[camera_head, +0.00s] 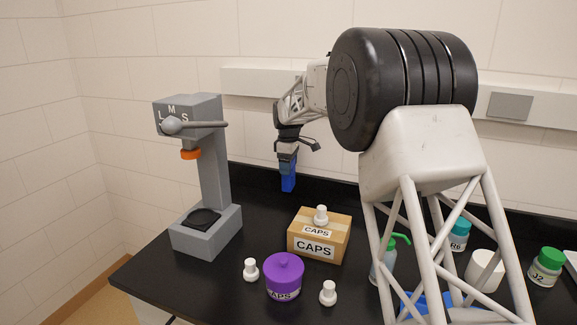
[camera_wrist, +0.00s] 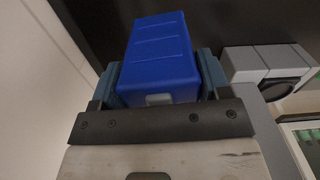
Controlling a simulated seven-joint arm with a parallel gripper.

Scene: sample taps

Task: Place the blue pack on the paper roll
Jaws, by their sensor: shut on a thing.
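The blue pack (camera_head: 288,184) hangs below my gripper (camera_head: 287,163) in the head view, held in the air above the back of the black table. The wrist view shows the blue pack (camera_wrist: 158,52) between both fingers of my gripper (camera_wrist: 160,78), which are shut on its sides. A plain white cylinder (camera_head: 487,269), which looks like the paper roll, stands on the table at the right. My arm's white frame partly hides it. My gripper is well to the left of it and higher.
A cardboard CAPS box (camera_head: 314,247) with a white cap on top stands below my gripper. A purple CAPS jar (camera_head: 284,277), loose white caps (camera_head: 328,293) and a grey LMS press (camera_head: 211,180) are nearby. Bottles (camera_head: 546,268) and a blue object (camera_head: 427,304) are at right.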

